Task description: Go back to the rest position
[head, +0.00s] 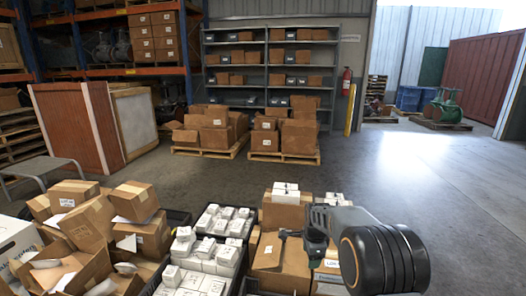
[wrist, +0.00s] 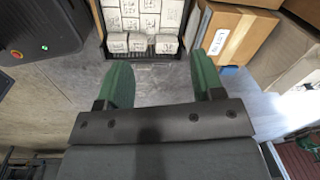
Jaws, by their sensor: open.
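My gripper (head: 315,244) is at the end of my arm in the lower right of the head view, above and in front of cardboard boxes. In the wrist view my gripper (wrist: 163,78) shows two green fingers spread wide apart with only grey floor between them. It is open and empty. Beyond the fingertips a black crate (wrist: 143,56) holds small white boxes (wrist: 140,22). A cardboard box with a white label (wrist: 232,40) stands to the right of it, past the right finger.
In the head view, a dark crate of white boxes (head: 212,240) and a heap of brown cartons (head: 85,225) lie left of my gripper. Two loaded pallets (head: 215,150) stand before grey shelves (head: 270,65). Open floor (head: 430,180) lies to the right.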

